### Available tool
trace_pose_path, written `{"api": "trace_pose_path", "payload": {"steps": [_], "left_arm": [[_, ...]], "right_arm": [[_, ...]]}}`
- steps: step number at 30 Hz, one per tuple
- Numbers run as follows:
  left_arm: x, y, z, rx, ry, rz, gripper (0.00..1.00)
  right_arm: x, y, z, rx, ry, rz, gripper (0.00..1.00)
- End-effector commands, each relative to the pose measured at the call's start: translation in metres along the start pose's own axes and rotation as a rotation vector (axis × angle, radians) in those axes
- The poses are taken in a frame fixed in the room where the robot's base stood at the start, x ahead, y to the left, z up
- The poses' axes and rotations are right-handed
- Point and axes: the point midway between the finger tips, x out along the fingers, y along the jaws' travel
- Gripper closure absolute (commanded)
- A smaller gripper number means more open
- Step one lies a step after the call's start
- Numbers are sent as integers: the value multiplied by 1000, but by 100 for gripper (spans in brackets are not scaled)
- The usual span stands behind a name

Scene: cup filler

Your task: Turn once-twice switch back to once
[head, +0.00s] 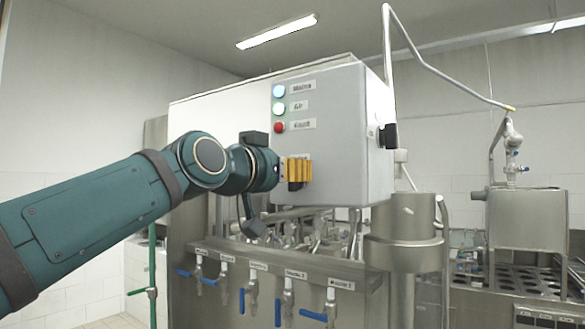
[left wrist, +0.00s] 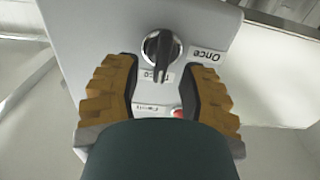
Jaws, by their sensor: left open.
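The switch (left wrist: 161,48) is a black knob in a silver ring on the grey control box (head: 345,110). Its handle lies roughly up-down in the left wrist view, its lower end over a partly covered label (left wrist: 158,78), probably Twice. An upside-down Once label (left wrist: 207,57) sits to the right of the knob. My left gripper (head: 299,170) is at the front of the box in the head view and hides the switch there. In the left wrist view its orange-brown fingers (left wrist: 160,68) are open, one on each side of the knob, apart from it. My right gripper is not in view.
Three indicator lamps (head: 279,109) with labels stand above my gripper on the box. A black rotary knob (head: 389,136) is on the box's right side. Below are pipes and several blue-handled valves (head: 313,316). A bent metal pipe (head: 445,72) rises behind the box.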

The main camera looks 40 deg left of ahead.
Motion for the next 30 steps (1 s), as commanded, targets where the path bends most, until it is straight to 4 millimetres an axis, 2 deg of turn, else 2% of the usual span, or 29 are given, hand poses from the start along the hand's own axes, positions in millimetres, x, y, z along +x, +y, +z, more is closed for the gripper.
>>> {"api": "trace_pose_path", "payload": {"steps": [6, 15, 16, 19, 30], "left_arm": [[16, 0, 0, 0, 0, 0, 59], [18, 0, 0, 0, 0, 0, 59], [18, 0, 0, 0, 0, 0, 63], [18, 0, 0, 0, 0, 0, 98], [18, 0, 0, -3, 0, 0, 100]], "right_arm": [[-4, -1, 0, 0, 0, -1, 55], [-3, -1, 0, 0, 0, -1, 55], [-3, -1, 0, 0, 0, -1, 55], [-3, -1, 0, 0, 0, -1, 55], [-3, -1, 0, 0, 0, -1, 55]]}}
